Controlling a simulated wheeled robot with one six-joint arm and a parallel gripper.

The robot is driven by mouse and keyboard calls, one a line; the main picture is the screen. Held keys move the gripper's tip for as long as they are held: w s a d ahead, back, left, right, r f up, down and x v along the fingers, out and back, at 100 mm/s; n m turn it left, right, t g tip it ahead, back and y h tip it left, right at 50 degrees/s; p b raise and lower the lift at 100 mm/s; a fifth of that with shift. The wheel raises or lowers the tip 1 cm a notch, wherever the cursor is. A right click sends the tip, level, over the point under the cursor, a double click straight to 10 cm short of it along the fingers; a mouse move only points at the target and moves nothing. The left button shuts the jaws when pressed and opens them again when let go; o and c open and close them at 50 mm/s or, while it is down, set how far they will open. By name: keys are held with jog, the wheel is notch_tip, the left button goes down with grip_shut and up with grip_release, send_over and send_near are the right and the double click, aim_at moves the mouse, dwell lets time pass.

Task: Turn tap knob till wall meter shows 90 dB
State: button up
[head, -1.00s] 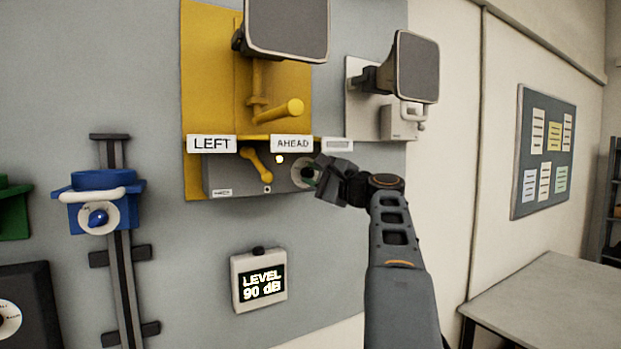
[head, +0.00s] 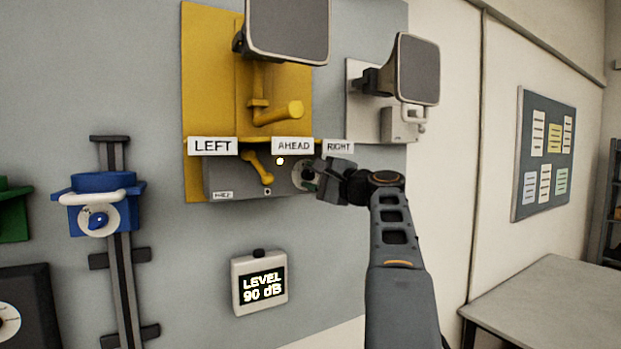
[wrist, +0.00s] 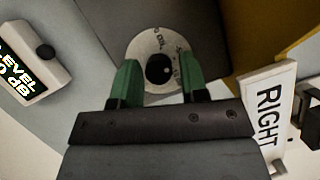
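The wall meter (head: 259,283) reads "LEVEL 90 dB" in the head view; part of it shows at the left of the wrist view (wrist: 28,60). The tap knob (wrist: 159,69) is a small dark knob on a pale round dial, at the right end of the grey box (head: 230,178) under the yellow panel. My gripper (wrist: 158,80) is open, with one green finger on each side of the knob and gaps between. In the head view my gripper (head: 314,181) is just right of the dial (head: 302,176) and covers part of it.
LEFT (head: 212,146), AHEAD (head: 292,146) and RIGHT (head: 338,148) labels sit above the box. A yellow lever (head: 258,168) is left of the dial. A blue unit (head: 97,200) with a knob is on a rail to the left. A table (head: 550,305) stands at lower right.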

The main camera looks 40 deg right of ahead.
jog(key=shift+o, duration=1.2)
jog(key=shift+f, duration=0.1)
jog(key=shift+s+f, duration=0.1)
jog(key=b+v, duration=0.4)
jog(key=v, duration=0.9)
jog(key=shift+s, duration=0.35)
jog(key=shift+d, duration=0.15)
